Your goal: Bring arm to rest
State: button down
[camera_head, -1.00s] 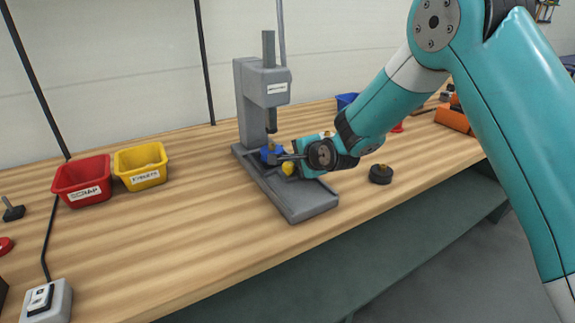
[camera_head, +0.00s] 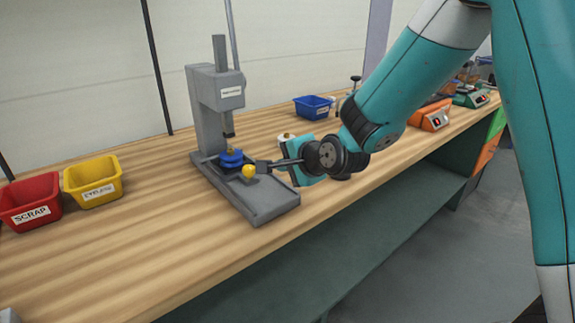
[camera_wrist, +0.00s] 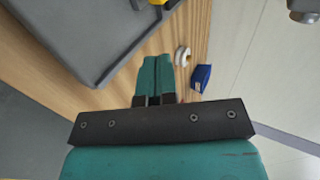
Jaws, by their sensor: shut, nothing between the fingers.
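My gripper (camera_head: 262,166) is at the end of my teal arm, over the right side of the grey press (camera_head: 215,100). Its fingers are together with nothing between them, and in the wrist view the two teal fingers (camera_wrist: 156,80) lie side by side. In the head view the fingertips are close to a yellow knob (camera_head: 249,172) at the press base; I cannot tell whether they touch it. A blue round part (camera_head: 231,159) sits on the press base under the ram.
A red SCRAP bin (camera_head: 30,203) and a yellow bin (camera_head: 93,182) stand at the left. A blue bin (camera_head: 313,107) stands behind my arm, and orange (camera_head: 430,115) and green devices (camera_head: 470,98) sit farther right.

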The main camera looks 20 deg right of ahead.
jog(key=shift+s+d+r, duration=0.15)
jog(key=shift+s+r, duration=0.1)
jog(key=shift+s, duration=0.15)
jog(key=s+a+r+n+g+p, duration=0.1)
jog(key=s+r+n+g+p, duration=0.2)
jog(key=s+n, duration=0.7)
jog(key=s+a+r+n+g+p, duration=0.2)
jog(key=s+r+n+g, duration=0.6)
jog(key=s, duration=1.2)
jog(key=r+n+p, duration=0.1)
jog(key=n, duration=0.1)
jog(key=shift+s+r+n, duration=0.15)
jog(key=shift+s+n, duration=0.1)
jog(key=shift+n, duration=0.15)
